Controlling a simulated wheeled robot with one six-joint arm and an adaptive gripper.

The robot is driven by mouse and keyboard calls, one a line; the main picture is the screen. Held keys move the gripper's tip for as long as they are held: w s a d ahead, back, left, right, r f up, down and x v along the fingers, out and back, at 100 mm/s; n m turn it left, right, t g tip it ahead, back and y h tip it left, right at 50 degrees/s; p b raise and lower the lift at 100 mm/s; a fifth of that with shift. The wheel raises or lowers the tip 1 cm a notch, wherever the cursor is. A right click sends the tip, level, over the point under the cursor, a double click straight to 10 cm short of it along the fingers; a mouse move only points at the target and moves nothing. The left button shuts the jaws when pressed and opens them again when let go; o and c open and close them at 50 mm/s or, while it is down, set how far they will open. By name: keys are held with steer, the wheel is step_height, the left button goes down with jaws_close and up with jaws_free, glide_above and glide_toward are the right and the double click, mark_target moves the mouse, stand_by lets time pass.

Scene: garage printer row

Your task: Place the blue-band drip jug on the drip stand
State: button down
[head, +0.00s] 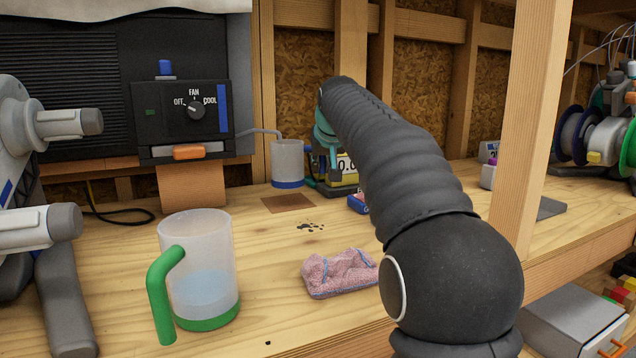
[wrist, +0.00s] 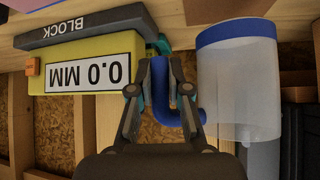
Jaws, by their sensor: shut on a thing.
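The blue-band drip jug (head: 288,160) is a cloudy, upright jug at the back of the bench, with a blue band at its base. It also shows large and upside down at the right of the wrist view (wrist: 240,80). My gripper (wrist: 158,85) is shut on its blue handle; in the head view my arm mostly hides the handle. I cannot tell whether the jug's base touches anything. A brown square pad (head: 288,202) lies just in front of and below it. No part is clearly recognisable as the drip stand.
A thin tube (head: 262,133) runs from the black cooler (head: 185,115) to the jug's rim. A yellow 0.0 MM gauge (wrist: 85,72) is close beside the gripper. A green-band jug (head: 200,270) holding water, a pink cloth (head: 340,273) and dark spots lie nearer on the bench. A wooden post (head: 525,130) rises at right.

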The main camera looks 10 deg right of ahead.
steer(key=shift+a+f+b, duration=0.15)
steer(key=shift+f+b, duration=0.4)
steer(key=shift+f, duration=1.5)
steer(key=shift+f, duration=0.15)
steer(key=c, duration=1.1)
jaws_free()
steer(key=shift+r, duration=0.2)
steer(key=v, duration=1.2)
steer(key=shift+p, duration=0.3)
steer(key=shift+f, duration=0.1)
